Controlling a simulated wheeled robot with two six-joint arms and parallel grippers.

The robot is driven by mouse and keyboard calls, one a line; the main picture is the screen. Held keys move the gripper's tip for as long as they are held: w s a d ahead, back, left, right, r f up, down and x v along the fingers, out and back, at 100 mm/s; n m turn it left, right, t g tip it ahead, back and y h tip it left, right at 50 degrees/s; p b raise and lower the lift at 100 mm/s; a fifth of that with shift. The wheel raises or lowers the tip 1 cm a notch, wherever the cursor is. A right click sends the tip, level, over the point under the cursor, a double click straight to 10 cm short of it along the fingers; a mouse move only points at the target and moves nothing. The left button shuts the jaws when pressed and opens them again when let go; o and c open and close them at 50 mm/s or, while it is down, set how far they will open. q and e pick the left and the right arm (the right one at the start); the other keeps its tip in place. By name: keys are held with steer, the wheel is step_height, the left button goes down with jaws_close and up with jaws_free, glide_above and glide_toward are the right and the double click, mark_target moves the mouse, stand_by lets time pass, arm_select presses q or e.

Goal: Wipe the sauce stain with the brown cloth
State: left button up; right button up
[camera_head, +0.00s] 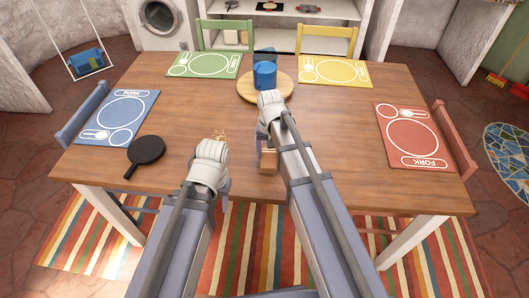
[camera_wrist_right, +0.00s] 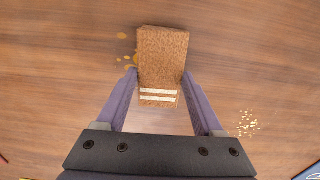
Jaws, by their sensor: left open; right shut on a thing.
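The brown cloth (camera_wrist_right: 163,65), with two pale stripes near one end, is between the fingers of my right gripper (camera_wrist_right: 160,100) over the wooden table. It also shows in the head view (camera_head: 268,160), partly behind my arm. The sauce stain (camera_wrist_right: 129,59) appears as small yellow-orange spots beside and partly under the cloth in the wrist view; I cannot make it out in the head view. Whether the cloth touches the table is unclear. My left gripper (camera_head: 224,190) is open and empty near the table's front edge, its fingers mostly hidden by the wrist.
Crumbs (camera_wrist_right: 247,123) lie on the table (camera_head: 330,150), also seen in the head view (camera_head: 218,136). A black pan (camera_head: 146,151) lies left. Blue, green, yellow and red placemats (camera_head: 408,135) line the edges.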

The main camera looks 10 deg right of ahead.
steer(key=shift+s+d, duration=0.3)
steer(key=shift+d, duration=0.65)
steer(key=shift+s+d, duration=0.25)
steer(key=shift+d, duration=0.7)
steer(key=shift+s+d, duration=0.25)
steer(key=shift+d, duration=0.7)
steer(key=shift+s+a+f, duration=0.1)
steer(key=shift+s+f, duration=0.05)
steer(key=shift+s, duration=0.05)
steer(key=shift+c, duration=0.5)
steer(key=shift+w+a, duration=0.3)
steer(key=shift+a, duration=0.7)
steer(key=shift+w+a, duration=0.3)
steer(key=shift+a, duration=0.65)
steer(key=shift+w+a, duration=0.25)
steer(key=shift+a, duration=0.7)
steer(key=shift+w+a, duration=0.2)
steer(key=shift+a, duration=0.7)
steer(key=shift+w, duration=0.1)
